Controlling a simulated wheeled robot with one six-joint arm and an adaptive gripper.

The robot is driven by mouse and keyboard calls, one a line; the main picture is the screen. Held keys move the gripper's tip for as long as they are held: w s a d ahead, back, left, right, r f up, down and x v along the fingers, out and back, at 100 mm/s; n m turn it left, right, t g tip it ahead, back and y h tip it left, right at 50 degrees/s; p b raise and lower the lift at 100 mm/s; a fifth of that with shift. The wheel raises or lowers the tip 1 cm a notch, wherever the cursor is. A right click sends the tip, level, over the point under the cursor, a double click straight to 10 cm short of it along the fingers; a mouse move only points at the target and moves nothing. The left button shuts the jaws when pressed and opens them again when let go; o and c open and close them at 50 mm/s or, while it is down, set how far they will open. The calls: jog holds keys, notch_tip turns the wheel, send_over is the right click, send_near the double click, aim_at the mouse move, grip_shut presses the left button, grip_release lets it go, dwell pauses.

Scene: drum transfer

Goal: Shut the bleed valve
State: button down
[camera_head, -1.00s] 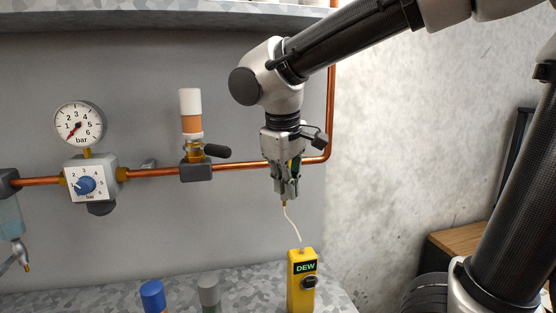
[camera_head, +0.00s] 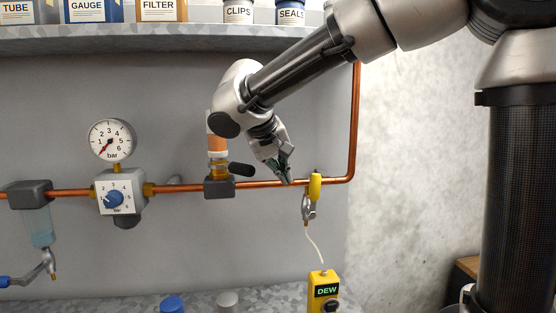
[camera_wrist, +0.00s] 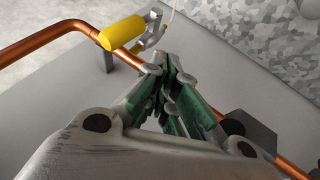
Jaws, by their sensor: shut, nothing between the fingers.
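A small metal valve (camera_head: 308,208) with a yellow handle (camera_head: 315,186) hangs on the copper pipe at the right of the head view. The handle stands upright against the pipe, and a thin pale hose drops from the valve. In the wrist view the yellow handle (camera_wrist: 122,33) lies at the upper left, with the metal valve body (camera_wrist: 152,25) beside it. No label on it can be read. My gripper (camera_head: 286,178) is just left of the handle in the head view, tilted down and apart from it. In the wrist view its fingers (camera_wrist: 172,75) are shut and empty.
The copper pipe (camera_head: 355,120) runs along the wall and turns up at the right. A black-levered valve (camera_head: 220,186), a regulator (camera_head: 120,192) and a gauge (camera_head: 112,140) stand left of my gripper. A yellow DEW meter (camera_head: 324,292) stands below, and a shelf (camera_head: 180,40) runs above.

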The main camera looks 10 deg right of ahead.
aim_at(314, 195)
jog(key=w+d+f, duration=0.2)
jog(key=d, duration=0.3)
jog(key=shift+f, duration=0.35)
jog(key=shift+d, duration=0.15)
jog(key=shift+d+r+y, duration=0.1)
jog(key=shift+d+y, duration=0.15)
jog(key=shift+y, duration=0.05)
